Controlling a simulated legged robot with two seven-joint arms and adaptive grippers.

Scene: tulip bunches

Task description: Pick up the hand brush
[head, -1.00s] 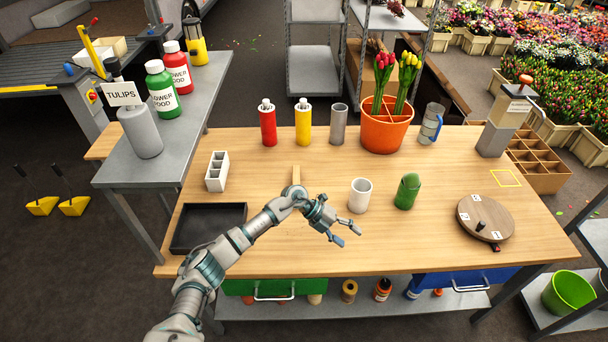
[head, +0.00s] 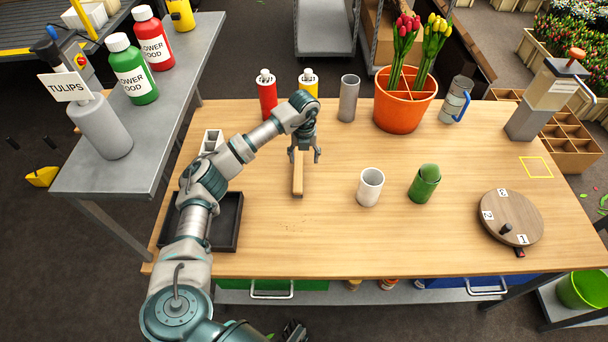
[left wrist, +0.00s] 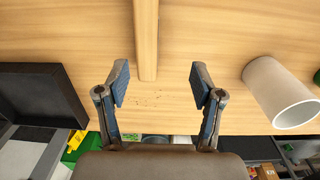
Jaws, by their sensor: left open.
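The hand brush (head: 298,182) lies on the wooden table, with its long, light wooden handle pointing toward me. Its far end is hidden behind my left gripper in the head view. My left gripper (head: 304,156) points down over the brush, open and empty, with one finger to each side of it. In the left wrist view, the wooden handle (left wrist: 146,40) runs down from the top edge, and its end lies just beyond the open fingertips (left wrist: 158,82), nearer the left one. Whether the fingers touch it cannot be told.
A white cup (head: 370,188) and a green cup (head: 424,184) stand right of the brush. A black tray (head: 228,238) lies left, partly behind my arm. Red (head: 267,98) and yellow (head: 308,84) bottles stand behind. Dark specks lie on the bare table in front.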

